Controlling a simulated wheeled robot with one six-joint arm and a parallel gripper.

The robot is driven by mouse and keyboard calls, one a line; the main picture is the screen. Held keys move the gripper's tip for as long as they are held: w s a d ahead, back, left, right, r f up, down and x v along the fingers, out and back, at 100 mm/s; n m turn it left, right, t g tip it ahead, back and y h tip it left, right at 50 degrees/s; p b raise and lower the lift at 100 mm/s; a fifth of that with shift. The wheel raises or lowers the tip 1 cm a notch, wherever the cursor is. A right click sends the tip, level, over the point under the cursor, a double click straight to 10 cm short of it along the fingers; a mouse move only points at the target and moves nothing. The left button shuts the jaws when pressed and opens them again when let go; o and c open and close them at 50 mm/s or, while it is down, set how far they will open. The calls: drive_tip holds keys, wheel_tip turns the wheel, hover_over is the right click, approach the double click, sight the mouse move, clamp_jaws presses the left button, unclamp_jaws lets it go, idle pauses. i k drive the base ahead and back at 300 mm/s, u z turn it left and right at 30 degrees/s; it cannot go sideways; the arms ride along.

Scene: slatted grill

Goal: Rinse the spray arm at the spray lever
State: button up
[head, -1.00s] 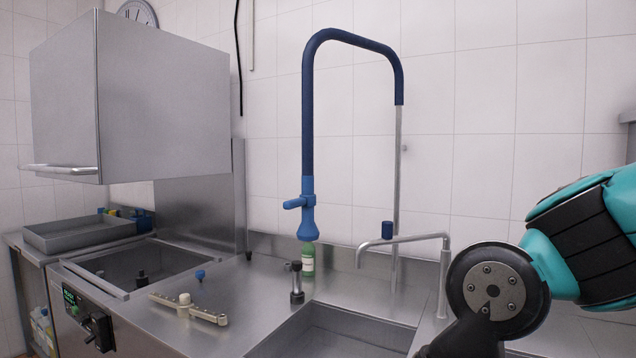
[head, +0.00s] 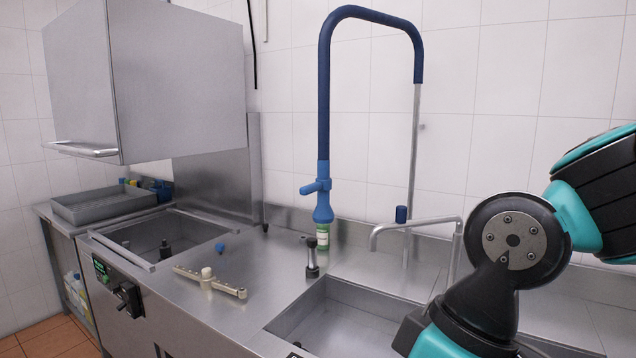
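The spray arm (head: 222,284), a beige bar with a round hub in its middle, lies on the steel counter left of the sink. The spray lever (head: 316,187) is the blue handle on the blue spray head, which hangs from a dark blue hose above the counter behind the sink. My arm's teal and black links show at the right, in front of the sink's right side. My gripper is outside the view, so whether it holds anything is not shown.
The sink basin (head: 345,312) is at the lower middle, with a metal faucet (head: 416,224) behind it. A green bottle (head: 306,240) and a black-topped post (head: 311,258) stand near its back left. The raised dishwasher hood (head: 180,80) is at left.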

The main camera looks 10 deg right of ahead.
sight(319, 185)
drive_tip(key=k, duration=0.6)
drive_tip(key=u, duration=0.55)
drive_tip(key=i, duration=0.55)
drive_tip(key=u, duration=0.6)
drive_tip(key=i, duration=0.75)
drive_tip(key=z, duration=0.4)
drive_tip(key=i, duration=0.85)
drive_tip(key=z, duration=0.65)
